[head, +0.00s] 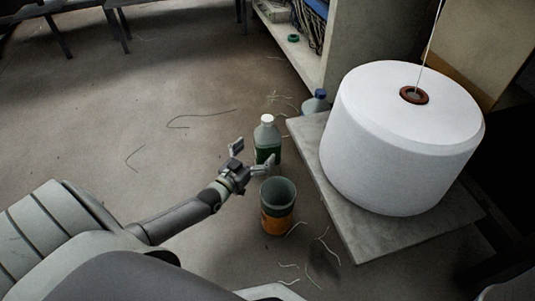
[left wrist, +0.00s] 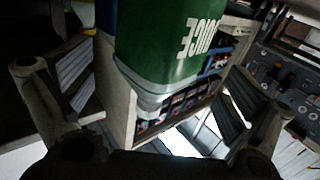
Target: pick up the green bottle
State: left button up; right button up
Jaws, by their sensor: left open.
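The green bottle (head: 267,138) stands upright on the floor, with a white cap and a dark green label. My left gripper (head: 251,157) is open just to the near left of the bottle, its two fingers spread toward the bottle's side. In the left wrist view the bottle (left wrist: 172,38) appears upside down, its green label with white letters between the open fingers (left wrist: 155,85). I see no finger clearly touching it. The bottle's lower part is partly hidden by a finger in the head view. My right gripper is not in view.
An open green and orange container (head: 277,207) stands close in front of the bottle. A large white spool (head: 403,135) sits on a grey slab (head: 375,240) to the right. A blue-capped bottle (head: 316,102) stands behind. Floor to the left is mostly clear, with loose strands.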

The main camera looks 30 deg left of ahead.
pick_arm(q)
jog(key=w+b, duration=0.2)
jog(key=w+f+b, duration=0.1)
jog(key=w+b, duration=0.1)
jog(key=shift+w+f, duration=0.1)
jog(key=shift+f, duration=0.05)
jog(key=shift+w, duration=0.4)
jog(key=shift+r, duration=0.2)
jog(key=c, duration=1.2)
jog(key=shift+w+r, duration=0.1)
jog(key=shift+r, duration=0.05)
jog(key=shift+c, duration=0.9)
jog(key=shift+r, duration=0.1)
